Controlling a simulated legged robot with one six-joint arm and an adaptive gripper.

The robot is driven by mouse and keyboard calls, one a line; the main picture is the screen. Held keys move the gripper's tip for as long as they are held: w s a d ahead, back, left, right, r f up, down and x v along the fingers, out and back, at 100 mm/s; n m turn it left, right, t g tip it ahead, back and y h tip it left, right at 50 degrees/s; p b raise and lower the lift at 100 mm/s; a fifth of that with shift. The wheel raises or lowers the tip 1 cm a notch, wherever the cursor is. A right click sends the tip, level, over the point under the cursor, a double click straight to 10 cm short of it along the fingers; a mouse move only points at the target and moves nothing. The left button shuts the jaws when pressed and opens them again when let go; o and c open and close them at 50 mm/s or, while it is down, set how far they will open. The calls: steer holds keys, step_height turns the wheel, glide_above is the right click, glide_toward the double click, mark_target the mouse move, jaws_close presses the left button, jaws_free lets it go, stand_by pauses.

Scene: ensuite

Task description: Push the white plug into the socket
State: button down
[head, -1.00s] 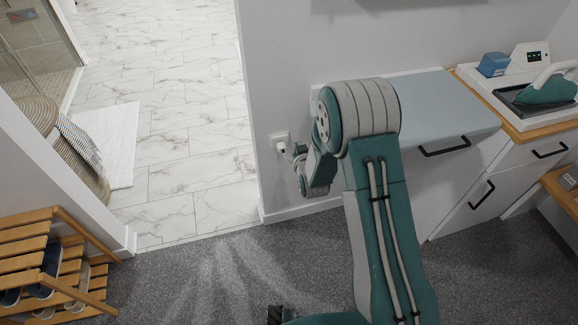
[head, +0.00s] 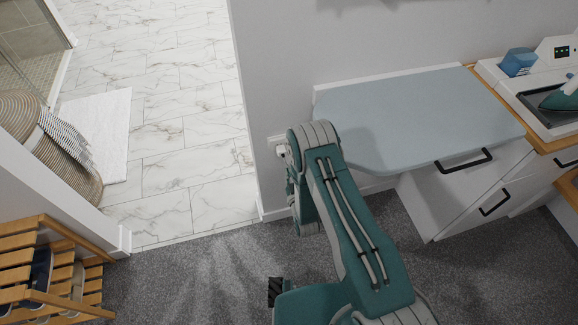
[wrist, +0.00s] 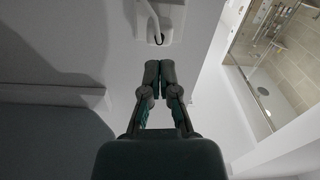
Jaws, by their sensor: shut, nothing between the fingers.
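The white socket (head: 274,142) is on the grey wall near the doorway corner, left of my arm. The white plug (head: 281,151) sits at its front, partly covered by my arm in the head view. In the wrist view the white plug (wrist: 149,18) lies against the socket plate (wrist: 174,16) at the top; I cannot tell how deep it is seated. My gripper (wrist: 160,68) is shut and empty, its fingertips together just below the plug in the picture and apart from it. In the head view my arm hides my gripper.
A pale blue ironing board (head: 410,115) is right of my arm, over white drawers (head: 450,195). An iron (head: 565,95) stands at the far right. A wooden shoe rack (head: 50,265) is at lower left. The doorway opens onto a marble floor (head: 165,100).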

steer(key=shift+x, duration=2.85)
steer(key=shift+w+a, duration=0.15)
steer(key=shift+w, duration=0.5)
steer(key=shift+s, duration=0.1)
glide_toward(283, 155)
steer(key=v, duration=0.6)
steer(key=shift+a, duration=0.1)
